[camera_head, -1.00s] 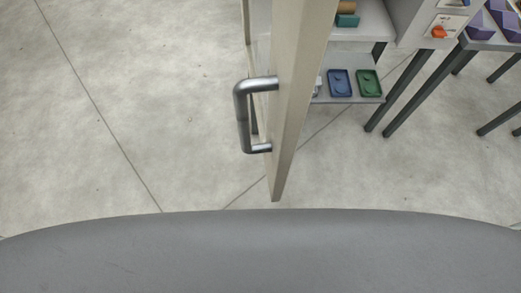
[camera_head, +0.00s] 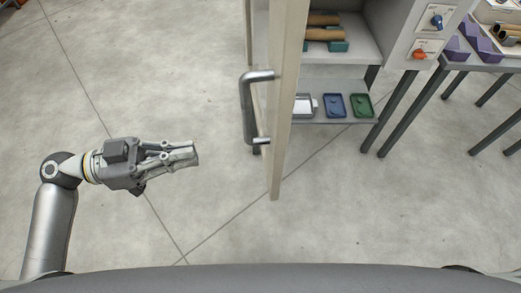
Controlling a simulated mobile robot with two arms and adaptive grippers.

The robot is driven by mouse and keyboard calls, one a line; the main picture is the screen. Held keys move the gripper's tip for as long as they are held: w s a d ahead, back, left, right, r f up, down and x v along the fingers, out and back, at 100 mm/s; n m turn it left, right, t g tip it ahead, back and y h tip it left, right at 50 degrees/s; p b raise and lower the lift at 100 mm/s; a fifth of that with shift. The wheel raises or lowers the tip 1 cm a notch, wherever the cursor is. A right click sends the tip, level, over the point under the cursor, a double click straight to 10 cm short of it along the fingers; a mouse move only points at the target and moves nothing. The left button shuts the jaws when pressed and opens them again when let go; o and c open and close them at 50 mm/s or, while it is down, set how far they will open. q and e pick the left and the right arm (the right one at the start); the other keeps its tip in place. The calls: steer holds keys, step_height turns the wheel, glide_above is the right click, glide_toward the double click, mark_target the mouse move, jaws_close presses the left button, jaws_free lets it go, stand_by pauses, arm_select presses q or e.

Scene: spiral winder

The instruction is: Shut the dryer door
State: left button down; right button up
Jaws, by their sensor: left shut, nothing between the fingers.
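The dryer door (camera_head: 283,110) stands swung open, seen nearly edge-on in the middle of the head view. A metal bar handle (camera_head: 247,108) is on its left face. The dryer (camera_head: 397,35) is behind and to the right, with its open inside (camera_head: 355,40) showing right of the door. My left gripper (camera_head: 196,154) is left of the door and lower in the picture than the handle. It is shut and empty, pointing right, apart from door and handle. My right gripper is not in view.
Brown rolls (camera_head: 325,33) lie on teal holders inside the dryer. A table (camera_head: 485,67) with purple blocks stands right. Floor left of the door is clear.

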arm_select(q)
steer(key=p, duration=0.6)
glide_toward(275, 143)
steer(key=d, duration=0.5)
steer(key=shift+w+d+r, duration=0.25)
steer(key=shift+w+r, duration=0.05)
steer(key=shift+w, duration=0.1)
steer(key=shift+w+d+f+p, duration=0.1)
steer(key=shift+d+f+p, duration=0.05)
steer(key=shift+d+p, duration=0.4)
steer(key=shift+d+f, duration=0.1)
steer(key=shift+d, duration=0.2)
